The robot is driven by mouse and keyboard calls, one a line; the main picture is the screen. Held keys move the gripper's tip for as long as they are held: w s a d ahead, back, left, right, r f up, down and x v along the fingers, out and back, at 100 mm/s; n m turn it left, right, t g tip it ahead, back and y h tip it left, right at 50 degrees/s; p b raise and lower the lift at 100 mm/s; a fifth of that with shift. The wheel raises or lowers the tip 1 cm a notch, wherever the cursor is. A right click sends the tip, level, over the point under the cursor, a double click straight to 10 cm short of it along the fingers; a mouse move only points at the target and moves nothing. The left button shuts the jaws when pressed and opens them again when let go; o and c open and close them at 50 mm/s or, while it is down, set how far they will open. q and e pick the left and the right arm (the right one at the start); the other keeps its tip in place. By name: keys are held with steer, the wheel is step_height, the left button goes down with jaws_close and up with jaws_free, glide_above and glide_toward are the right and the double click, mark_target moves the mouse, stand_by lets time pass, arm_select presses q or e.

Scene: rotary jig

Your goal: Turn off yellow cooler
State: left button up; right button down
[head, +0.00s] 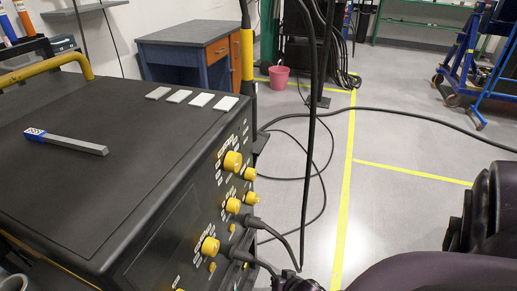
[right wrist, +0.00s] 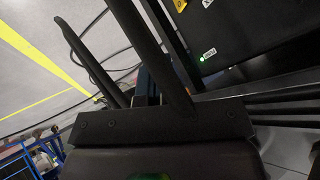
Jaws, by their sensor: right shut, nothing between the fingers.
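A large black machine (head: 100,200) with a yellow handle bar (head: 45,68) fills the left of the head view. Its front panel carries several yellow knobs (head: 232,161) and plugged-in black cables. No cooler with a yellow body can be made out. In the right wrist view a black panel (right wrist: 255,35) shows a small lit green light (right wrist: 202,58) beside a white label. My right gripper (right wrist: 85,12) is shut and empty, its dark fingers pointing up in that view, apart from the green light. My left gripper is not in view.
A grey bar with a blue end (head: 68,142) and several pale tiles (head: 179,96) lie on the machine top. Black cables hang and trail over the floor. A pink bucket (head: 279,77) and a desk (head: 190,45) stand behind. Open floor (head: 400,160) lies right.

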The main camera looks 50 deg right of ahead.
arm_select(q)
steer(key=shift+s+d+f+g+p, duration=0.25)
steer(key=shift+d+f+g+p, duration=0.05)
steer(key=shift+p, duration=0.05)
arm_select(e)
steer(key=w+f+m, duration=0.1)
steer(key=w+d+f+m+g, duration=0.1)
steer(key=w+f+m, duration=0.1)
steer(key=shift+w+d, duration=0.1)
steer(key=shift+w, duration=0.1)
steer(key=shift+f, duration=0.1)
arm_select(q)
steer(key=b, duration=0.3)
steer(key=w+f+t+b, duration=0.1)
steer(key=b, duration=0.2)
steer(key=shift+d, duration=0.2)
arm_select(e)
steer(key=w+f, duration=0.7)
steer(key=w, duration=0.2)
steer(key=shift+w+d, duration=0.15)
steer(key=shift+w, duration=0.2)
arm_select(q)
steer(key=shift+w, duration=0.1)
